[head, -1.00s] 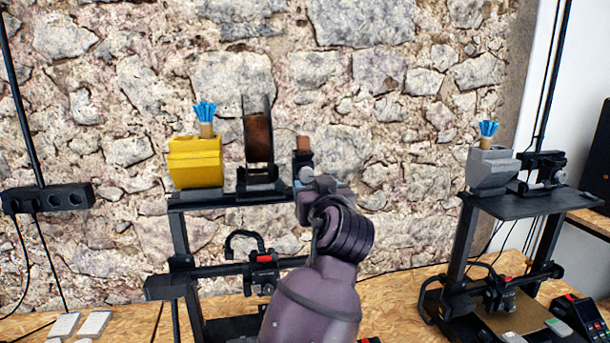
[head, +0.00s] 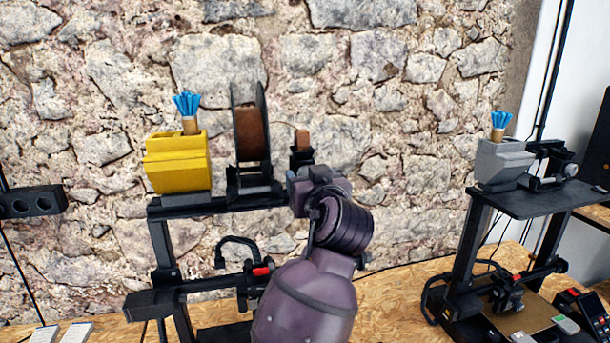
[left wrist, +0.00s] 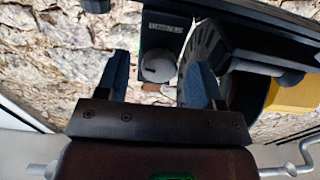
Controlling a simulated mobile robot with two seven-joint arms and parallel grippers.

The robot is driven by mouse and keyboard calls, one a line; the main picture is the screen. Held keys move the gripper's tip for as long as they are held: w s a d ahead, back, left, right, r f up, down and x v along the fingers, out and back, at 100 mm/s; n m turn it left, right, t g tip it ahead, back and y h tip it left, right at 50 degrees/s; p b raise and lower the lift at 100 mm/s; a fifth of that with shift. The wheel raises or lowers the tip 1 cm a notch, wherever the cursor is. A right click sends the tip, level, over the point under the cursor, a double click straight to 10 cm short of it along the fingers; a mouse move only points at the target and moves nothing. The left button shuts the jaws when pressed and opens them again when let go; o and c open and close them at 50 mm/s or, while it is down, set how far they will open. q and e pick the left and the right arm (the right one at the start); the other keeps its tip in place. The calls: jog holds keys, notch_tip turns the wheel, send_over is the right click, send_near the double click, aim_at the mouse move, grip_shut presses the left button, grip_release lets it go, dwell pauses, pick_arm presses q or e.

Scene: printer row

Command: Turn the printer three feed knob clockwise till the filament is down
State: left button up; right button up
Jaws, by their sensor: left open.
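The printer at my left arm has a black frame (head: 163,250) with a spool of brown filament (head: 252,135) on top. A thin strand runs from the spool to a small brown block (head: 302,140) on the black feeder (head: 301,157). My left gripper (head: 299,178) is at the feeder, and my own wrist mostly hides its fingers in the head view. In the left wrist view, the open blue fingers (left wrist: 160,82) stand apart, with the round pale grey feed knob (left wrist: 158,67) showing between them, beyond the palm. Contact cannot be told. My right gripper is not in view.
A yellow holder (head: 177,162) with blue-tipped tools stands left of the spool. A second printer (head: 525,203) with a grey holder (head: 500,163) stands to the right. The stone wall is close behind. Bare wooden bench (head: 395,300) shows between the printers.

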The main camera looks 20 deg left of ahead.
pick_arm(q)
jog(key=shift+w+a, duration=0.1)
jog(key=shift+w, duration=0.05)
jog(key=shift+c, duration=0.2)
jog(key=c, duration=0.9)
jog(key=shift+m, duration=0.3)
jog(key=m, duration=1.8)
jog(key=shift+r+m, duration=0.15)
jog(key=shift+m, duration=0.55)
